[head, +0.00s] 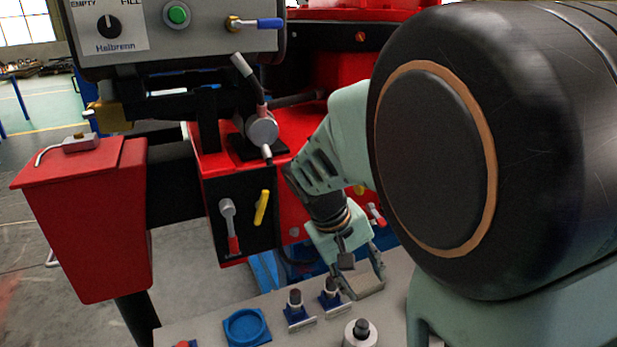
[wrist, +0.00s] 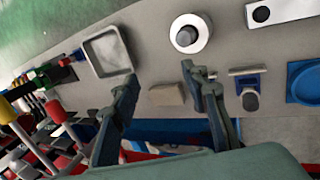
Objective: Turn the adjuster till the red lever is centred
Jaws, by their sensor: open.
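A grey lever with a red tip (head: 233,243) hangs down on the black panel of the red stand, left of a yellow lever (head: 262,207). Another red-handled lever (head: 376,214) shows partly behind my arm. I cannot tell for sure which part is the adjuster. My gripper (head: 366,285) is open and low over the grey bench, right of and apart from the panel levers. In the wrist view, its fingers (wrist: 160,80) are spread, with a small beige block (wrist: 167,94) on the bench seen between them; contact cannot be told.
On the grey bench (head: 230,322) stand a blue ring dish (head: 246,327), two blue holders (head: 297,308) and a white round base with a dark knob (head: 361,334). A square tray (wrist: 107,52) shows in the wrist view. A red bin (head: 85,220) stands at left.

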